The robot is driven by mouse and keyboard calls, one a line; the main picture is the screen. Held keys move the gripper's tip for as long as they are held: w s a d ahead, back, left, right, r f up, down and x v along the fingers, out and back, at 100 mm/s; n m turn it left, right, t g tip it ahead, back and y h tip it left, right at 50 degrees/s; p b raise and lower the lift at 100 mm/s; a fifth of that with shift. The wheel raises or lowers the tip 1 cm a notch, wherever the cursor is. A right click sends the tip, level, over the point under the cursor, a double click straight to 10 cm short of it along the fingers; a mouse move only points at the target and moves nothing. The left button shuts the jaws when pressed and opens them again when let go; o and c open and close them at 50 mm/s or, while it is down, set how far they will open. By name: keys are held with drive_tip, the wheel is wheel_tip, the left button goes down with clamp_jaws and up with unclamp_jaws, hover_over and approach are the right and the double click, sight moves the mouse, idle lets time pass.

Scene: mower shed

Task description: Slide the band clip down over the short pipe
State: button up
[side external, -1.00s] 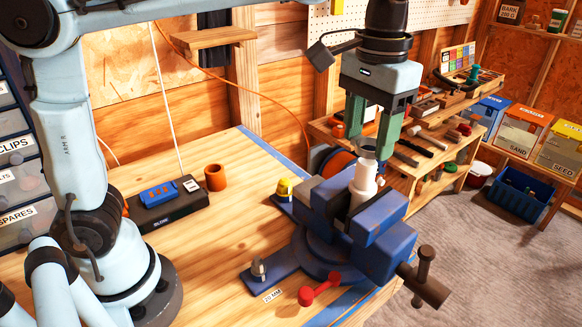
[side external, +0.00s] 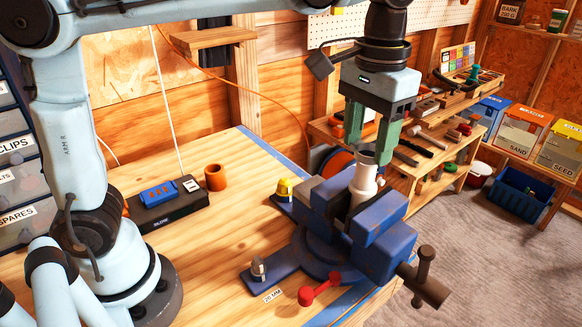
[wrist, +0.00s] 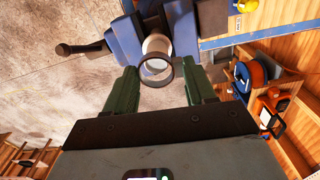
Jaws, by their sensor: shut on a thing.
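The short pipe (side external: 362,184) is white and stands upright in the jaws of a blue vise (side external: 379,240). The band clip (side external: 366,157) is a thin grey ring at the pipe's top end. My gripper (side external: 368,151) points down with its green fingers shut on the band clip. In the wrist view, the clip (wrist: 156,72) lies between the fingertips (wrist: 160,70), and the white pipe (wrist: 157,44) shows just beyond it. I cannot tell whether the clip is around the pipe's rim or just above it. The pipe's lower part is hidden by the vise.
A red-handled part (side external: 319,290) lies on the bench in front of the vise. The vise handle (side external: 424,280) sticks out past the bench edge. A black box (side external: 168,207) and an orange cup (side external: 215,177) stand to the left. The wooden bench between is clear.

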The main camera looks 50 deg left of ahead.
sight(364, 165)
drive_tip(key=shift+f, duration=2.6)
drive_tip(key=o, duration=1.1)
drive_tip(key=shift+r, duration=0.1)
wheel_tip(364, 165, up, 12)
drive_tip(key=s+a+f+t, duration=0.3)
drive_tip(key=s+a+f, duration=0.1)
drive_tip(key=a+f, duration=0.3)
drive_tip(key=s+a+f+t, duration=0.3)
drive_tip(key=a+f, duration=0.4)
drive_tip(key=f, duration=0.3)
drive_tip(key=shift+s+a+n+t, duration=0.3)
drive_tip(key=shift+s+n+t, duration=0.1)
drive_tip(key=shift+t, duration=0.2)
